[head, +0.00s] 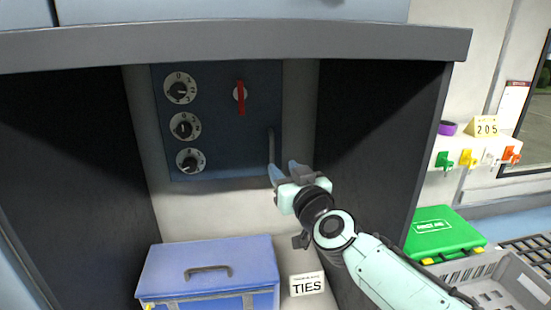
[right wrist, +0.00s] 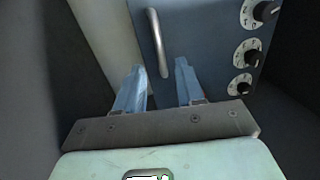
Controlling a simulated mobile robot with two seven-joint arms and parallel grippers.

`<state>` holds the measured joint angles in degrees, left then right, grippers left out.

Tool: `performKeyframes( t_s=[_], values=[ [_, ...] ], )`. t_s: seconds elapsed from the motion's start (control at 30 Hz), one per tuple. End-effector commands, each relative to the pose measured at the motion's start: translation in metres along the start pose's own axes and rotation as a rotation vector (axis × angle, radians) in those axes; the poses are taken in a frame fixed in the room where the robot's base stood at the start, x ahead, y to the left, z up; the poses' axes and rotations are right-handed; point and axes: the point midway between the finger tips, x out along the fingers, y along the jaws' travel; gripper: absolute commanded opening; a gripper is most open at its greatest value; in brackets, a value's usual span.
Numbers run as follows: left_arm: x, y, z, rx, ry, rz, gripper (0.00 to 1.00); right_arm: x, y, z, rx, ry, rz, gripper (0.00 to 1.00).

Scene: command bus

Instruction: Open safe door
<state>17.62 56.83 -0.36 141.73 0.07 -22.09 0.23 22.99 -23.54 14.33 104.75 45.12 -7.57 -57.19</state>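The safe door (head: 218,120) is a dark blue panel set in the recess under the grey shelf, and it looks closed. It carries a column of dials (head: 183,125), a red lever (head: 240,97) standing vertical, and a vertical bar handle (head: 271,146) at its right edge. My right gripper (head: 283,170) is at the handle's lower end in the head view. In the right wrist view its fingers (right wrist: 160,85) are apart, with the handle (right wrist: 157,42) beyond and between the tips; contact cannot be told. My left gripper is not in view.
A blue box (head: 208,265) with a handle stands below the safe, beside a TIES sign (head: 307,284). Dark recess walls flank the safe. A green first aid case (head: 442,234) and a grey crate (head: 500,283) are at right.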

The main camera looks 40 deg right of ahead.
Motion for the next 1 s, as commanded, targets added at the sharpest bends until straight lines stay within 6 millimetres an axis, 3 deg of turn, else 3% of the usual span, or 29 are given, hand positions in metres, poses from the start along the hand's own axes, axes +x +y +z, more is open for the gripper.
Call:
performKeyframes(
  t_s=[0.1, 0.3, 0.7, 0.73, 0.83, 1.0],
  values=[
    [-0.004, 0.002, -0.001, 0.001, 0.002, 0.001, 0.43, 0.025, -0.001, 0.0, 0.003, -0.003, -0.002, 0.38],
    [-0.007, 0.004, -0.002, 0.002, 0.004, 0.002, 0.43, 0.051, 0.0, 0.0, 0.002, 0.0, 0.0, 0.38],
    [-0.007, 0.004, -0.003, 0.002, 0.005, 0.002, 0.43, 0.059, 0.0, 0.0, 0.0, 0.0, 0.0, 0.38],
    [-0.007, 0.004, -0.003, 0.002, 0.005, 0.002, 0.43, 0.059, 0.0, 0.0, 0.0, 0.0, 0.0, 0.35],
    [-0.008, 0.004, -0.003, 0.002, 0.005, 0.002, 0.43, 0.059, 0.0, 0.0, 0.0, 0.0, 0.0, 0.02],
    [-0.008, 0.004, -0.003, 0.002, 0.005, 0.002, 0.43, 0.059, 0.0, 0.0, 0.0, 0.0, 0.0, 0.0]
  ],
)
